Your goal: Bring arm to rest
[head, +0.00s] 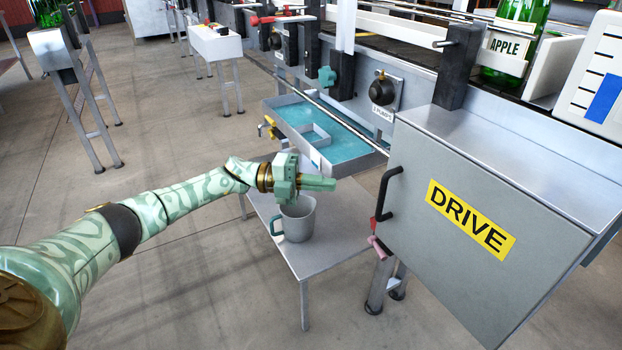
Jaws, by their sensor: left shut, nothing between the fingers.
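My left arm (170,205) reaches in from the left in the head view. Its green left gripper (332,184) is shut and empty, with its fingers pointing right. The gripper appears just above a grey mug (297,218) with a teal handle, and it partly covers the mug's rim. I cannot tell whether they touch. The mug stands upright on a small metal table (330,255). My right gripper is not in view.
A grey cabinet marked DRIVE (470,225), with a black handle (385,192), stands close on the right. A tray with a blue floor (345,148) lies behind the gripper. A green APPLE bottle (508,45) stands on the line. Open floor (150,300) lies at left.

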